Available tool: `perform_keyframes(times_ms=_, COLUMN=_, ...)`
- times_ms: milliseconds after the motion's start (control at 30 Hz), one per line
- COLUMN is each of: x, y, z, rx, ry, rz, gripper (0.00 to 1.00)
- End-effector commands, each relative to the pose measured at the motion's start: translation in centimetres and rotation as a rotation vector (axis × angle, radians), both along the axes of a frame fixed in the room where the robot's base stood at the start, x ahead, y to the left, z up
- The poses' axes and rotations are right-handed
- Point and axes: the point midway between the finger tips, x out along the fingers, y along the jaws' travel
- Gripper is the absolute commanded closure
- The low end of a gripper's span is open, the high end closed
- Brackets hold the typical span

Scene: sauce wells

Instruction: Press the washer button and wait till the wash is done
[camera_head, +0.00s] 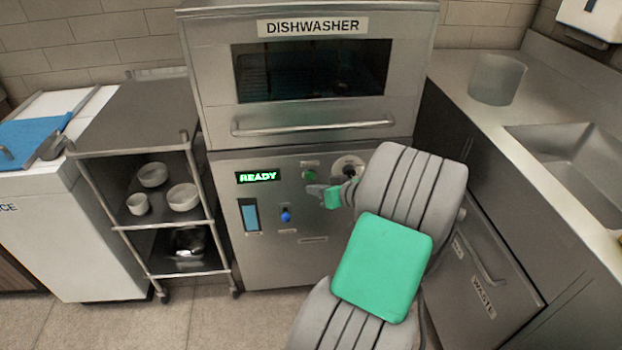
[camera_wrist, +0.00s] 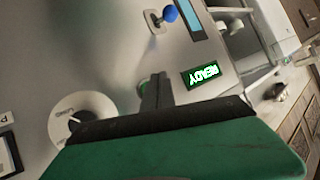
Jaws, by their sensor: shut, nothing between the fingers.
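The dishwasher (camera_head: 225,160) stands in the middle with its door closed and a dark window. Its lit green display (camera_head: 258,177) reads READY and also shows in the wrist view (camera_wrist: 205,74). A green button (camera_head: 309,174) sits on the panel right of the display. My gripper (camera_head: 314,189) is shut and empty, close in front of the panel just below that button. In the wrist view the shut fingers (camera_wrist: 156,90) point at the panel, and only a sliver of the green button (camera_wrist: 143,84) shows beside them. I cannot tell whether they touch it.
A round dial (camera_head: 348,164) is right of the button, partly behind my arm. A blue-knobbed lever (camera_head: 286,216) is lower left. A cart (camera_head: 140,105) with white bowls stands left. A counter with a sink (camera_head: 585,160) and a grey container (camera_head: 497,80) is right.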

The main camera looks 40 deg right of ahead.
Motion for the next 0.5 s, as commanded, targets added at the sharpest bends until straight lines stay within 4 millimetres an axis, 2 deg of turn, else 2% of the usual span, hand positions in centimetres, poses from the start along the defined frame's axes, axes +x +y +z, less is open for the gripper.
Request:
perform_keyframes(times_ms=200, x=1.4, y=-0.9, z=-0.1, rx=0.0, ry=0.0, rz=0.001, gripper=1.0)
perform_keyframes(times_ms=500, x=1.6, y=-1.0, z=0.0, rx=0.001, ry=0.0, rz=0.0, gripper=1.0)
